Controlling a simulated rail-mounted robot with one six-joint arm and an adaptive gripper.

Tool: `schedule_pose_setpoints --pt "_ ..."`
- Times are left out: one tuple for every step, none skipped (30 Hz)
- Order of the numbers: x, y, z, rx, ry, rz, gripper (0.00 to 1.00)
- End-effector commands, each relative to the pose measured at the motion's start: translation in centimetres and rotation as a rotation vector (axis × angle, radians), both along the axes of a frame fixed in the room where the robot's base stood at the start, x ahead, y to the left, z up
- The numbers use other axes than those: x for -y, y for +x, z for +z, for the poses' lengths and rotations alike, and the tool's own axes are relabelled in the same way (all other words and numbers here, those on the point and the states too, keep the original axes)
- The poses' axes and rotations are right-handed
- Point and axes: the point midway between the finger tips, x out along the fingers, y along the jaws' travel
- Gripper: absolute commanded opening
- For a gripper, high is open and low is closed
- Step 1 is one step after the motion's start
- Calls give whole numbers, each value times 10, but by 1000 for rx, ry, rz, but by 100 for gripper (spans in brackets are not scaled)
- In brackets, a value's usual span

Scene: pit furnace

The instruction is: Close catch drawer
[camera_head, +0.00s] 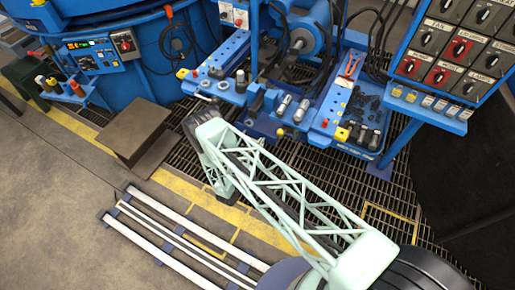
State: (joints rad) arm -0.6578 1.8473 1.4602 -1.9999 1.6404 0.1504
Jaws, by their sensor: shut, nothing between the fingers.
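I cannot single out the catch drawer with certainty, so I cannot tell whether it is open or shut. The blue bench (324,128) stands beyond my arm, and its low front parts are partly behind my arm. My pale green truss arm reaches from the lower right to the middle of the view. Its dark far end is above the floor grating, in front of the bench. My gripper's fingers do not show; the arm hides what lies beneath it.
A brown stepped block (139,125) stands left of my arm. White floor rails (160,235) run along the lower left. A blue furnace body (175,55) is at the back left, and a switch panel (460,45) is at the upper right. Open concrete floor lies at the left.

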Motion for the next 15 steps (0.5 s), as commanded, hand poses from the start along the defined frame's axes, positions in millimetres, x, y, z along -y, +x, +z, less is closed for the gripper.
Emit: schedule_pose_setpoints --pt "3 5 0 0 1 -1 0" --pt "4 7 0 0 1 -1 0" --pt "5 10 0 0 1 -1 0" --pt "6 12 0 0 1 -1 0" --pt "8 14 0 1 2 -1 0" --pt "9 17 0 1 2 -1 0" --pt "10 18 0 1 2 -1 0" --pt "11 20 0 1 2 -1 0" --pt "11 22 0 1 2 0 0" --pt "12 23 0 1 2 0 0" --pt "12 23 0 0 1 0 0" --pt "13 24 0 0 1 0 0" --pt "13 25 0 0 1 1 0" --pt "13 25 0 0 1 1 0" --pt "13 26 0 0 1 1 0"
